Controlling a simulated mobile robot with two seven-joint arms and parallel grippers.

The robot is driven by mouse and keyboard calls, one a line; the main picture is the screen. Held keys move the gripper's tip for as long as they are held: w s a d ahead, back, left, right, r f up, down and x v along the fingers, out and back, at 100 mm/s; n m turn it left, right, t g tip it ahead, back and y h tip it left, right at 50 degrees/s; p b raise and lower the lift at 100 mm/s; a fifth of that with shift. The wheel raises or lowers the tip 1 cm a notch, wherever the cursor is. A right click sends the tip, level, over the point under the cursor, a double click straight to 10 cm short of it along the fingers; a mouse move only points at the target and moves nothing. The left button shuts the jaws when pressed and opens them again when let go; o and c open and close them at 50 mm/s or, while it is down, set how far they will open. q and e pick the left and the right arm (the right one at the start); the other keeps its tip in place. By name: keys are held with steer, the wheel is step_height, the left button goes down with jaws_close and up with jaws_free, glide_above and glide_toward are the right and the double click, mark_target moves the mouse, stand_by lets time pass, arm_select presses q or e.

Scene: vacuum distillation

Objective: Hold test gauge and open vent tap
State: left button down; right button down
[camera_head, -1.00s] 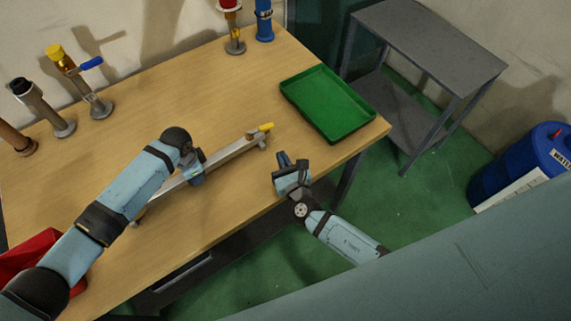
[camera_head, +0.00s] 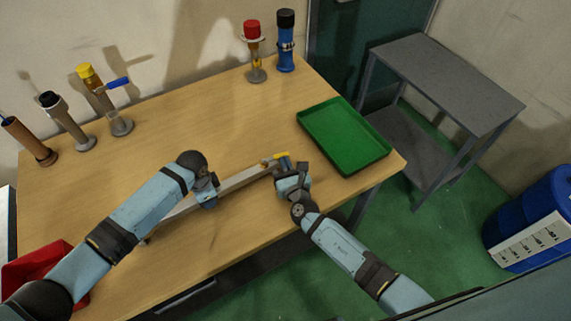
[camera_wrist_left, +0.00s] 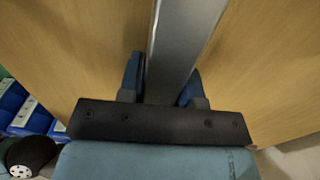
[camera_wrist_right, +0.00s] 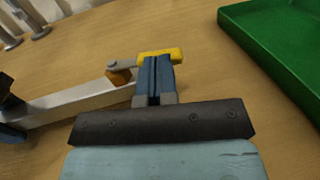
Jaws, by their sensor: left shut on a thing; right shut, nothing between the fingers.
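The test gauge is a long grey metal bar (camera_head: 242,180) lying across the front of the table. My left gripper (camera_head: 210,192) is shut on its middle; in the left wrist view the bar (camera_wrist_left: 180,50) runs between the two blue fingers. The vent tap, a yellow lever (camera_wrist_right: 162,54) on an orange-brown fitting (camera_wrist_right: 119,76), is at the bar's right end. My right gripper (camera_wrist_right: 154,78) is shut and empty, with its fingertips right at the yellow lever. I cannot tell whether they touch it. The bar's left end is partly hidden by my left arm.
A green tray (camera_head: 312,117) lies right of the tap, close to my right gripper. Several upright fittings stand along the back, including a blue one (camera_head: 286,50) and a red-capped one (camera_head: 253,45). A red bin (camera_head: 38,262) is at the front left. The table middle is clear.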

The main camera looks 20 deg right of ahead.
steer(key=shift+w+d+n+y, duration=0.25)
steer(key=shift+w+n+y, duration=0.15)
steer(key=shift+n+y, duration=0.5)
steer(key=shift+w+d, duration=0.1)
steer(key=shift+w, duration=0.25)
steer(key=s+d, duration=0.1)
steer(key=s, duration=0.3)
steer(key=s+d, duration=0.1)
steer(key=s, duration=0.4)
steer(key=s+d, duration=0.1)
steer(key=s, duration=0.3)
steer(key=shift+s+d, duration=0.3)
steer(key=shift+d, duration=0.1)
arm_select(q)
steer(key=c, duration=0.7)
jaws_free()
